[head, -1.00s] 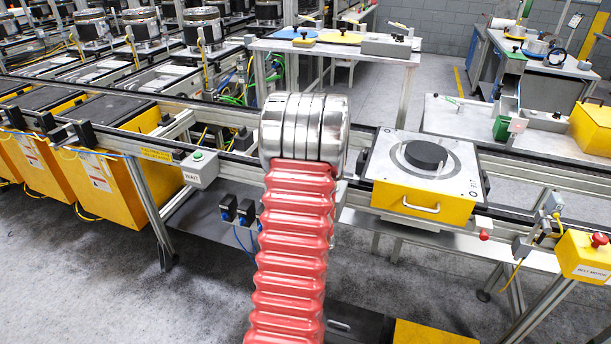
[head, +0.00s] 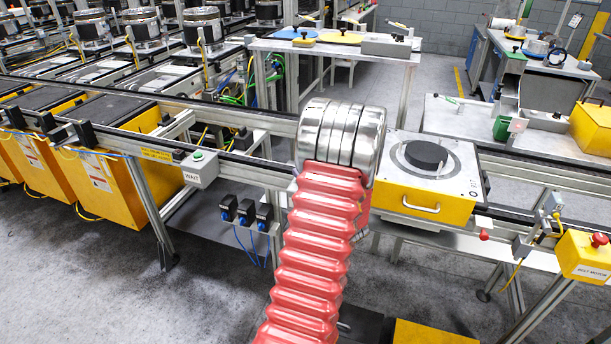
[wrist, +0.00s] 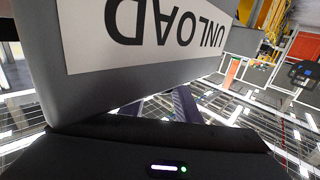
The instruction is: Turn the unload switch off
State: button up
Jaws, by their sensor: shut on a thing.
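The unload switch's grey box fills the upper left of the wrist view, with a white label (wrist: 150,35) reading UNLOAD upside down. The box is very close and tilted in the picture. My gripper (wrist: 165,135) shows as a dark body with a small lit strip across the bottom of the wrist view, right against the box. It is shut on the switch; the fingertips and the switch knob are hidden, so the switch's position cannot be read. In the head view my arm hides the gripper and the unload box.
A similar grey box marked WAIT (head: 200,168) hangs on the conveyor rail (head: 280,172) to the left. A yellow pallet (head: 425,205) with a black disc stands right of my arm. A yellow box with a red button (head: 590,255) is at the far right.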

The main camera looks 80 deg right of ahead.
jog(key=o, duration=1)
jog(key=shift+s, duration=0.1)
jog(key=v, duration=1.3)
jog(key=shift+s+a, duration=0.2)
jog(key=shift+a, duration=0.05)
jog(key=shift+w, duration=0.1)
